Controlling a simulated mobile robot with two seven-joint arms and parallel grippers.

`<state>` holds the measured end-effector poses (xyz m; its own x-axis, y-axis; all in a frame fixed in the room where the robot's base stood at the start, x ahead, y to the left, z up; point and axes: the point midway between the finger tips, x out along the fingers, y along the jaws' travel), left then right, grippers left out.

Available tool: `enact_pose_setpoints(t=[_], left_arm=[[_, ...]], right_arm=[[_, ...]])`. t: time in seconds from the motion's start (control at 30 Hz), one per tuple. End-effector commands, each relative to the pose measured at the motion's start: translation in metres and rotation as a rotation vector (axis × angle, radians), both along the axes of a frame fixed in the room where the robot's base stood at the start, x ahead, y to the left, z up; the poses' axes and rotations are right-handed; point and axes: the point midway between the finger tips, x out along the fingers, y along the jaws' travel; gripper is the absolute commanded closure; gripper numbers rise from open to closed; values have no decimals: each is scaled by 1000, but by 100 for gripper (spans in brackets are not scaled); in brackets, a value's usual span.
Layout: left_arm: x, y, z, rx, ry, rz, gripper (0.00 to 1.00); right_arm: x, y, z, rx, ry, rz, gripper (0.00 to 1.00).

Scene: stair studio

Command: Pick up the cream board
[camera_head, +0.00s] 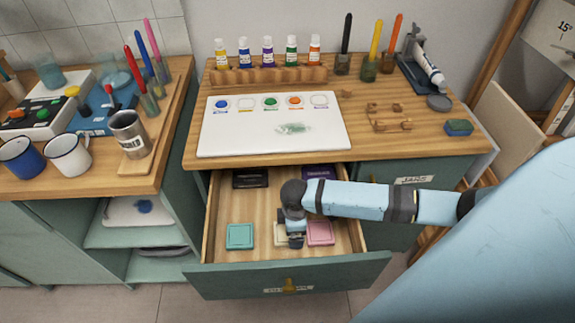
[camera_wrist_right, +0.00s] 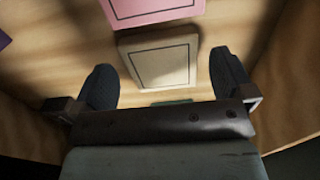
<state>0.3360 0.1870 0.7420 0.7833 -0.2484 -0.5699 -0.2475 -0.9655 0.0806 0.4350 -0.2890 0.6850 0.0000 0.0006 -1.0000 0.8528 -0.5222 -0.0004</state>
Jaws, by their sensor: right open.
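The cream board (camera_wrist_right: 162,62) is a small flat square with a dark outline, lying in the open drawer (camera_head: 218,207). In the head view only a sliver of the cream board (camera_head: 279,236) shows, since my right arm covers most of it. My right gripper (camera_wrist_right: 165,80) is over the drawer, open, with one finger on each side of the cream board. The fingers look apart from it, and their height above the drawer floor is hard to tell. My left gripper is not in view.
A pink board (camera_head: 320,233) lies right beside the cream one, and a teal board (camera_head: 240,236) lies to the left. A black board (camera_head: 250,178) and a purple board (camera_head: 318,172) are at the drawer's back. The drawer front (camera_head: 290,276) and side walls surround my gripper.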

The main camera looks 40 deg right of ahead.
Motion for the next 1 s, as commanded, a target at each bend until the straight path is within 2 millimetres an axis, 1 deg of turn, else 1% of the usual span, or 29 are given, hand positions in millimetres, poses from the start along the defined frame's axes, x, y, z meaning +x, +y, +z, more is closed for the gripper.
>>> enact_pose_setpoints(t=[0.03, 0.17, 0.27, 0.43, 0.47, 0.5, 0.57, 0.6, 0.63, 0.87, 1.0], left_arm=[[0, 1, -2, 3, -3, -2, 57], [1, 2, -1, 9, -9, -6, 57], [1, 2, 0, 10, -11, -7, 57], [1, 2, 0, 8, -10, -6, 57], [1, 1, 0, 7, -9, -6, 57], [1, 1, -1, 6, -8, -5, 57], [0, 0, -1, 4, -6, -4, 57], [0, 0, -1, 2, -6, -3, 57], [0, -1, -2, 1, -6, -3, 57], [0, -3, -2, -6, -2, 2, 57], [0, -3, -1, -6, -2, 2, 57]], right_arm=[[0, 0, -10, 0, 1, 0, 0], [0, 0, -24, -1, 0, -1, 0], [0, 0, -27, -1, 0, 0, 0], [0, 0, -27, -1, 0, 0, 0], [0, 0, -27, -1, 0, 0, 5], [0, 0, -27, -1, 0, 0, 14], [0, 0, -27, -1, 0, 0, 28], [0, 0, -26, -1, 0, 0, 37], [0, 0, -26, -1, 0, 0, 39], [0, 0, -26, -1, -2, 0, 39], [1, 0, -21, 0, -2, 0, 39]])
